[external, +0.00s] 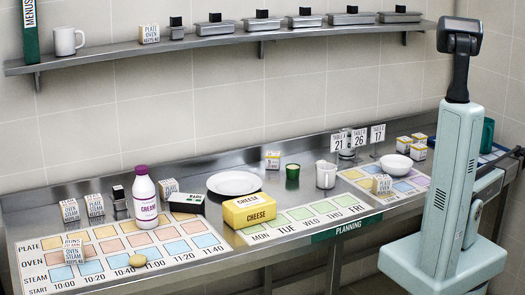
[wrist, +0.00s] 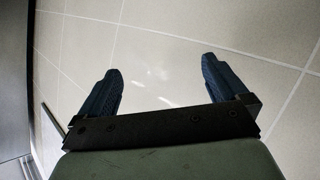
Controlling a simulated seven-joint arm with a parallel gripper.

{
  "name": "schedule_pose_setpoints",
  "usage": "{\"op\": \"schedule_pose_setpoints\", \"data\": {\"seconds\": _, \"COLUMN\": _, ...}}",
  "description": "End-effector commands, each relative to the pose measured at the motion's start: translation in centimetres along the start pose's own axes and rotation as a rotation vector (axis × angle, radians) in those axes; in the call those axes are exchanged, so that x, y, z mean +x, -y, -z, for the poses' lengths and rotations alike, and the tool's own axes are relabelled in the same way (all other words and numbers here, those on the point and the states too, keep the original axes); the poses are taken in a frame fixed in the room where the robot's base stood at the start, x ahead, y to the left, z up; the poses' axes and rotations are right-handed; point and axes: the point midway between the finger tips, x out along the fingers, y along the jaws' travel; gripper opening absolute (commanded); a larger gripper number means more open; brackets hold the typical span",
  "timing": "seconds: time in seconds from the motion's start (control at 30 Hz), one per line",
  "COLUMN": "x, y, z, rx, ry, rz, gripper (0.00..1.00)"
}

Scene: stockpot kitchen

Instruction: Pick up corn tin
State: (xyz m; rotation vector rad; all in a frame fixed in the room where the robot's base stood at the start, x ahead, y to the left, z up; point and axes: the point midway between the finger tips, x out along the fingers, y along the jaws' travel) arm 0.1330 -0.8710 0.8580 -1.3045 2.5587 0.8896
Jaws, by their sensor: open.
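I cannot make out a corn tin in either view. My gripper (wrist: 161,67) shows in the wrist view, with its two dark blue fingers spread wide apart. Nothing is between the fingers; a pale tiled surface lies beyond them. I cannot make out the gripper in the external view, where my body stands at the right end of the counter.
The steel counter (external: 300,160) holds a cream bottle (external: 146,200), a yellow cheese block (external: 249,210), a white plate (external: 234,183), a green glass (external: 292,172), a white bowl (external: 397,164) and several small boxes. A wall shelf (external: 215,41) carries a mug (external: 67,42) and lidded steel containers.

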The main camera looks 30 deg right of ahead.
Motion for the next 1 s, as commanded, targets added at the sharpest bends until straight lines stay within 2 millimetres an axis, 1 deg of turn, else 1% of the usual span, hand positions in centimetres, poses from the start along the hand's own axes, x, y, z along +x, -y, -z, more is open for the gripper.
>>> {"op": "schedule_pose_setpoints", "data": {"seconds": 0.03, "x": -0.3, "y": -1.7, "z": 2.5, "rx": 0.021, "ry": -0.028, "rz": -0.031, "gripper": 1.0}}
{"op": "schedule_pose_setpoints", "data": {"seconds": 0.1, "x": -0.8, "y": -3.8, "z": 5.3, "rx": 0.044, "ry": -0.062, "rz": -0.07, "gripper": 1.0}}
{"op": "schedule_pose_setpoints", "data": {"seconds": 0.2, "x": -1.7, "y": -6.4, "z": 8.8, "rx": 0.076, "ry": -0.105, "rz": -0.118, "gripper": 1.0}}
{"op": "schedule_pose_setpoints", "data": {"seconds": 0.3, "x": -2.9, "y": -8.3, "z": 11.5, "rx": 0.101, "ry": -0.138, "rz": -0.155, "gripper": 1.0}}
{"op": "schedule_pose_setpoints", "data": {"seconds": 0.4, "x": -4.3, "y": -9.7, "z": 13.8, "rx": 0.126, "ry": -0.165, "rz": -0.18, "gripper": 1.0}}
{"op": "schedule_pose_setpoints", "data": {"seconds": 0.47, "x": -5.4, "y": -10.3, "z": 15.1, "rx": 0.14, "ry": -0.177, "rz": -0.189, "gripper": 1.0}}
{"op": "schedule_pose_setpoints", "data": {"seconds": 0.53, "x": -7.0, "y": -10.6, "z": 16.5, "rx": 0.156, "ry": -0.19, "rz": -0.193, "gripper": 1.0}}
{"op": "schedule_pose_setpoints", "data": {"seconds": 0.57, "x": -7.9, "y": -10.5, "z": 17.1, "rx": 0.164, "ry": -0.193, "rz": -0.191, "gripper": 1.0}}
{"op": "schedule_pose_setpoints", "data": {"seconds": 0.6, "x": -9.4, "y": -10.1, "z": 17.8, "rx": 0.172, "ry": -0.196, "rz": -0.181, "gripper": 1.0}}
{"op": "schedule_pose_setpoints", "data": {"seconds": 0.7, "x": -12.8, "y": -8.3, "z": 18.4, "rx": 0.181, "ry": -0.186, "rz": -0.143, "gripper": 1.0}}
{"op": "schedule_pose_setpoints", "data": {"seconds": 0.77, "x": -14.9, "y": -6.8, "z": 18.5, "rx": 0.181, "ry": -0.175, "rz": -0.111, "gripper": 1.0}}
{"op": "schedule_pose_setpoints", "data": {"seconds": 0.8, "x": -16.4, "y": -5.7, "z": 18.4, "rx": 0.18, "ry": -0.165, "rz": -0.087, "gripper": 1.0}}
{"op": "schedule_pose_setpoints", "data": {"seconds": 0.87, "x": -18.8, "y": -3.9, "z": 18.1, "rx": 0.176, "ry": -0.149, "rz": -0.047, "gripper": 1.0}}
{"op": "schedule_pose_setpoints", "data": {"seconds": 0.9, "x": -20.5, "y": -2.7, "z": 17.9, "rx": 0.171, "ry": -0.137, "rz": -0.018, "gripper": 1.0}}
{"op": "schedule_pose_setpoints", "data": {"seconds": 0.97, "x": -23.1, "y": -0.9, "z": 17.5, "rx": 0.163, "ry": -0.118, "rz": 0.026, "gripper": 1.0}}
{"op": "schedule_pose_setpoints", "data": {"seconds": 1.0, "x": -24.8, "y": 0.3, "z": 17.2, "rx": 0.156, "ry": -0.106, "rz": 0.057, "gripper": 1.0}}
